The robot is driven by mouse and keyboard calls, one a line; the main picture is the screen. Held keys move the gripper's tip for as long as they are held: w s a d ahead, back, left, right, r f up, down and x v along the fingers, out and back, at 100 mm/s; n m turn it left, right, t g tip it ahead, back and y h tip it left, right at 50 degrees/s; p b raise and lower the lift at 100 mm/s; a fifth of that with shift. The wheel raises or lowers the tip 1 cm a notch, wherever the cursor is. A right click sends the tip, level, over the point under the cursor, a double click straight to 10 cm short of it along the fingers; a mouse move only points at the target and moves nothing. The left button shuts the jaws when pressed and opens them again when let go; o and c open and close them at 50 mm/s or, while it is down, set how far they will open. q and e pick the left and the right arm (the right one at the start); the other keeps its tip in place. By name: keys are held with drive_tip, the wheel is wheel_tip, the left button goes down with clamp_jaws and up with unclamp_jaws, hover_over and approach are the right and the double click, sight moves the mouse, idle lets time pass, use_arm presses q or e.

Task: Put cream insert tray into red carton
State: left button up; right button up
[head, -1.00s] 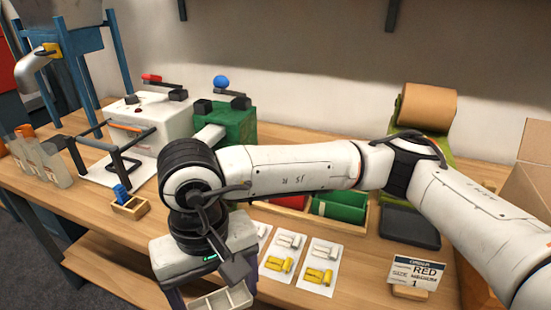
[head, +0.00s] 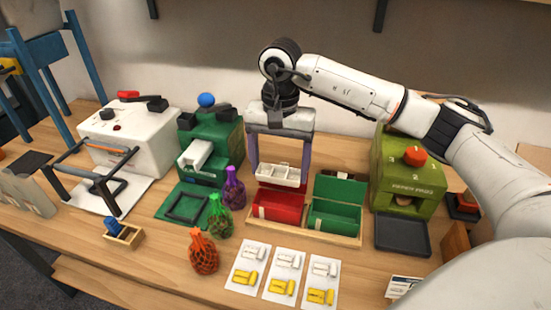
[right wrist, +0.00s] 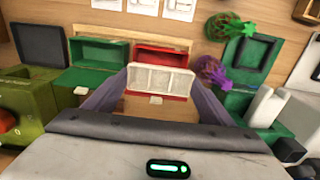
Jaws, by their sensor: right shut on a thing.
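The cream insert tray (head: 281,176), a small divided tray, is held between the purple-grey fingers of my right gripper (head: 280,171). The gripper is shut on it. The tray hangs roughly level above the open red carton (head: 277,207) and hides part of its inside. In the right wrist view the tray (right wrist: 161,80) lies between the fingers, with the red carton (right wrist: 164,56) partly hidden behind it. I cannot tell how far the tray is above the carton's rim. My left gripper is not in view.
An open green carton (head: 335,218) stands right of the red one in the same wooden holder. Orange (head: 203,252), green (head: 219,216) and purple (head: 234,187) net bags stand to the left. A green machine (head: 408,170) and dark tray (head: 402,235) are at the right.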

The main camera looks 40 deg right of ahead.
sight(279, 177)
drive_tip(key=shift+s+f+b, duration=0.1)
drive_tip(key=shift+f+b, duration=0.55)
drive_tip(key=shift+f, duration=0.35)
drive_tip(key=shift+f+b, duration=1.25)
drive_tip(key=shift+f, duration=0.95)
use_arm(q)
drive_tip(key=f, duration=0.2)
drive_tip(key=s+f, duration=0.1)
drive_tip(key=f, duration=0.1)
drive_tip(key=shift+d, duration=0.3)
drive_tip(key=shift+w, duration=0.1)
use_arm(e)
drive_tip(key=o, duration=0.8)
drive_tip(key=shift+o, duration=0.2)
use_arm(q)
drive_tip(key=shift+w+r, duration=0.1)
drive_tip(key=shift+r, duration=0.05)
use_arm(e)
drive_tip(key=shift+r, duration=0.15)
